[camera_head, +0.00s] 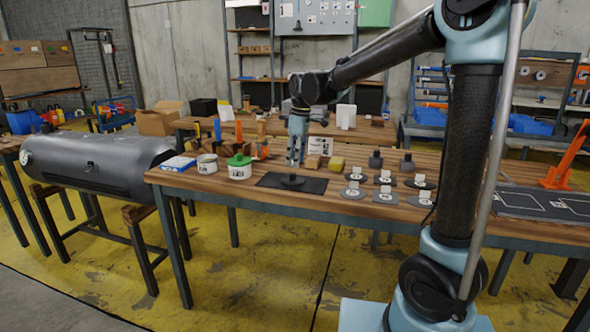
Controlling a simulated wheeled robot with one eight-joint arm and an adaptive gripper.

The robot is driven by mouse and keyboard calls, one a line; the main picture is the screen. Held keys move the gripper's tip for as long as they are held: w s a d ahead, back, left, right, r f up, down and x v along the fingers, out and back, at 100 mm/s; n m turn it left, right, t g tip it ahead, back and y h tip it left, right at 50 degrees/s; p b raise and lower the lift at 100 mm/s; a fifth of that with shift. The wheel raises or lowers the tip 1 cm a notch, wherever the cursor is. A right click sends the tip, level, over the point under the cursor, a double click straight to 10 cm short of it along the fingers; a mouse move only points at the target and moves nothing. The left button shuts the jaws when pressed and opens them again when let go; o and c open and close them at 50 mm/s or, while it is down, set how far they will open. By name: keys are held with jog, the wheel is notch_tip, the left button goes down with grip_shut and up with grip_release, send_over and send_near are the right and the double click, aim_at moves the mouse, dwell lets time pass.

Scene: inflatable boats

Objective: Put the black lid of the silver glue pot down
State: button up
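The black lid (291,181) lies on a dark rectangular mat (315,185) near the front edge of the wooden workbench. My gripper (294,163) points down just above the lid, and a small gap seems to separate its fingertips from the lid. The fingers look apart, with nothing seen between them. The silver glue pot (207,165) stands upright to the left, with a pale label and no black lid on it. A white pot with a green lid (239,167) stands between the silver pot and the mat.
Several grey discs with white tags (354,193) lie right of the mat. A yellow sponge-like block (336,162) and dark weights (375,160) stand behind. A grey inflatable tube (95,163) rests on trestles at left. An orange tool (566,160) stands far right.

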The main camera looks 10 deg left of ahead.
notch_tip(320, 180, up, 6)
jog(key=shift+d+r, duration=0.2)
jog(key=shift+d, duration=0.25)
jog(key=s+d+f+m, duration=0.2)
jog(key=s+d+m, duration=0.1)
jog(key=d, duration=0.5)
jog(key=s+d+f+m+t, duration=0.1)
jog(key=s+d+f+m, duration=0.15)
jog(key=d, duration=0.65)
jog(key=s+d+f+m, duration=0.1)
jog(key=s+d+m, duration=0.2)
jog(key=d, duration=0.5)
jog(key=s+d+f+m+t+h, duration=0.1)
jog(key=s+d+f+m, duration=0.7)
jog(key=s+d+f, duration=0.6)
jog(key=shift+s+f, duration=0.3)
jog(key=shift+f, duration=0.2)
